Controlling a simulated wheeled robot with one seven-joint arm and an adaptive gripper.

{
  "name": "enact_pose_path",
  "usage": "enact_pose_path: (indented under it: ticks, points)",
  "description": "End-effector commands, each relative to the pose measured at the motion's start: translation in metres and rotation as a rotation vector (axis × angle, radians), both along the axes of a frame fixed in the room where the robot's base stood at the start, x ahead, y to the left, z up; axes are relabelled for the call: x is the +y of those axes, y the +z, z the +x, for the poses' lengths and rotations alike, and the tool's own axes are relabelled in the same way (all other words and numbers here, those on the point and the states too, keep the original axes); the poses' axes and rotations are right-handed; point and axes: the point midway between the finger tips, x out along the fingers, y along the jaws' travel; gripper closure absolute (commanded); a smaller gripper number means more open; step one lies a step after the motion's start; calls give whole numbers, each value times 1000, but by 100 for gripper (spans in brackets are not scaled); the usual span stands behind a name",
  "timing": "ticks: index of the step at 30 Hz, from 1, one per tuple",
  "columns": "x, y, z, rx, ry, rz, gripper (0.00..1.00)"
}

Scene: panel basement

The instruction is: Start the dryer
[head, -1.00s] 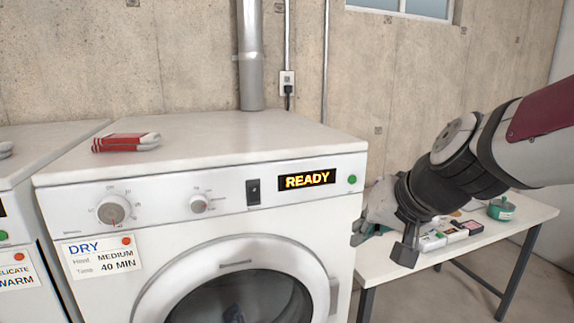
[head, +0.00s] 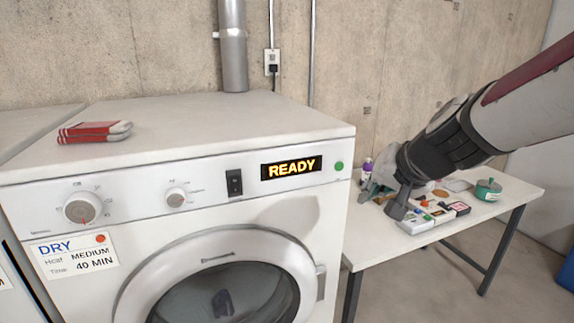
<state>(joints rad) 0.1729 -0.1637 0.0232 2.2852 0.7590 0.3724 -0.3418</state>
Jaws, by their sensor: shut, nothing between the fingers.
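The white dryer (head: 150,215) fills the left half of the head view. Its display (head: 291,168) reads READY in yellow. A round green button (head: 339,166) is right of the display, and a dark rocker switch (head: 234,183) is left of it. A large dial (head: 82,208) and a smaller dial (head: 176,197) sit further left on the panel. The round door (head: 222,287) looks closed, with something dark behind its glass. My gripper (head: 376,189) is right of the dryer, over the table, apart from the panel. Its fingers are small and partly hidden by my arm.
A card (head: 76,255) on the dryer reads DRY, heat MEDIUM, time 40 MIN. A folded red and white cloth (head: 95,131) lies on top. The white table (head: 500,208) holds several small boxes, a purple-capped bottle (head: 367,166) and a green tin (head: 488,189). A blue object stands at far right.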

Motion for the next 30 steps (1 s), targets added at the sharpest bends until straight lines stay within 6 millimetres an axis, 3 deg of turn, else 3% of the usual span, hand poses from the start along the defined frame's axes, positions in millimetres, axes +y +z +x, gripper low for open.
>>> enact_pose_path:
  ticks: [18, 30]
  points:
    - [22, 0, 67, 2, 1, 1, 100]
    - [24, 0, 75, 1, 0, 0, 100]
